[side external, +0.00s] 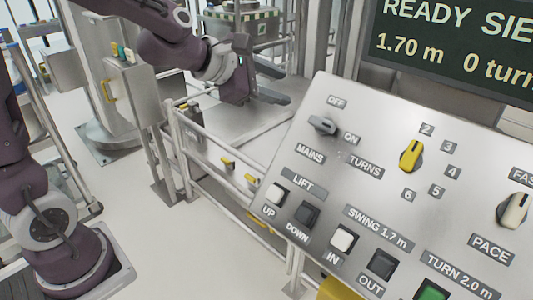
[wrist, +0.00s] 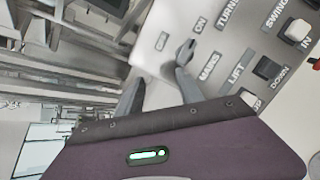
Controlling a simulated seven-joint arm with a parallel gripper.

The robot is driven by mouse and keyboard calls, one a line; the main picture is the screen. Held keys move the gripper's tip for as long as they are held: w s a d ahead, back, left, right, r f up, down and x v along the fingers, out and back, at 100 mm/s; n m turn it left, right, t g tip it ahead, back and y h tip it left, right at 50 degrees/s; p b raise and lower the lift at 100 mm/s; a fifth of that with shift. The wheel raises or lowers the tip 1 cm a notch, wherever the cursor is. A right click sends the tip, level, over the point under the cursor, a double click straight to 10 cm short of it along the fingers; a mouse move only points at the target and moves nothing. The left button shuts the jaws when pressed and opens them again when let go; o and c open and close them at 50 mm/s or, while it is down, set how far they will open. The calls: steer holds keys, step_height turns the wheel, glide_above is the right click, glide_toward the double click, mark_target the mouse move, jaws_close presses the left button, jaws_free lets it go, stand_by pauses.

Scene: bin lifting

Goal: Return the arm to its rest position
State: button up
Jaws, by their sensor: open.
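My gripper (side external: 286,87) is in the air left of the sloped control panel (side external: 375,150), apart from it in the side view. Its two grey fingers are spread with nothing between them. In the wrist view my gripper (wrist: 160,88) has its fingers pointing towards the panel, below the grey MAINS switch (wrist: 183,52). The MAINS switch also shows in the side view (side external: 322,125), between the OFF and ON labels; I cannot tell its setting. My arm reaches in from the upper left.
The panel carries a yellow knob (side external: 411,156), a white PACE knob (side external: 514,210), LIFT buttons (side external: 292,204) and a green button (side external: 431,291). A dark display (side external: 455,45) reads READY, 1.70 m and 0 turns. Metal railings (side external: 205,165) stand left of the panel. Open floor lies front left.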

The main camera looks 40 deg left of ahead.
steer(key=s+a+r+n+y, duration=0.2)
steer(key=s+a+n+y, duration=0.3)
steer(key=n, duration=0.7)
steer(key=s+a+r+n+y, duration=0.1)
steer(key=s+a+n+y, duration=0.2)
steer(key=s+a+n, duration=0.7)
steer(key=s+d+f+n+g+h, duration=0.3)
steer(key=s+d+n, duration=0.3)
steer(key=n, duration=0.6)
steer(key=s+d+f+n+g+h, duration=0.3)
steer(key=s+d+n, duration=0.4)
steer(key=n, duration=0.6)
steer(key=shift+s+d+f, duration=0.15)
steer(key=shift+s+d, duration=0.15)
steer(key=shift+s, duration=0.2)
